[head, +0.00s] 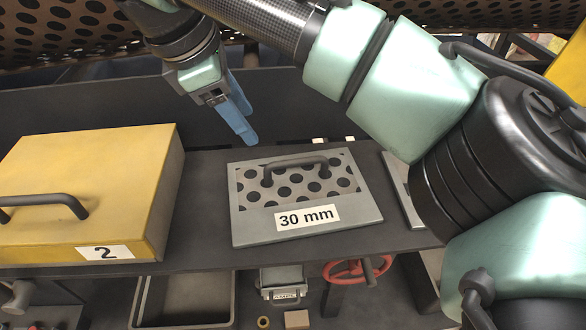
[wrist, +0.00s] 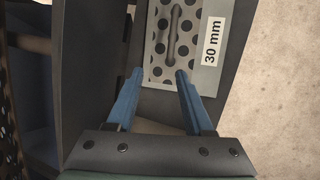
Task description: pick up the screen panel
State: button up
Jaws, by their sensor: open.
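The screen panel (head: 255,224) is a flat grey metal frame with a perforated plate, a dark bar handle (head: 295,164) and a white "30 mm" label. It lies flat on a dark shelf in the middle of the head view. It also shows at the top of the wrist view (wrist: 207,76), its handle (wrist: 174,32) running lengthwise there. My gripper (head: 249,139) has blue fingers and is above and left of the panel in the head view. In the wrist view the fingers (wrist: 158,76) are apart with nothing between them, short of the handle.
A yellow box (head: 85,185) with a dark handle and a "2" label stands left of the panel. Another grey panel edge (head: 402,190) shows at right, partly behind my arm. The shelf (head: 200,200) has a narrow bare strip between box and panel. Below are a tray (head: 183,322) and a red handwheel (head: 345,272).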

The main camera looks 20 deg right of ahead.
jog(key=s+d+g, duration=0.1)
jog(key=d, duration=0.2)
jog(key=p, duration=0.1)
send_over(297, 159)
jog(key=a, duration=0.3)
jog(key=f, duration=0.5)
jog(key=shift+d+f, duration=0.2)
jog(key=shift+f, duration=0.1)
jog(key=p+x, duration=0.2)
jog(key=x, duration=0.1)
jog(key=p+x, duration=0.1)
jog(key=x, duration=0.1)
jog(key=shift+s+d, duration=0.25)
jog(key=shift+s, duration=0.1)
jog(key=shift+d+f, duration=0.1)
jog(key=shift+f, duration=0.45)
grip_shut()
jog(key=shift+w+r, duration=0.1)
jog(key=shift+r, duration=0.05)
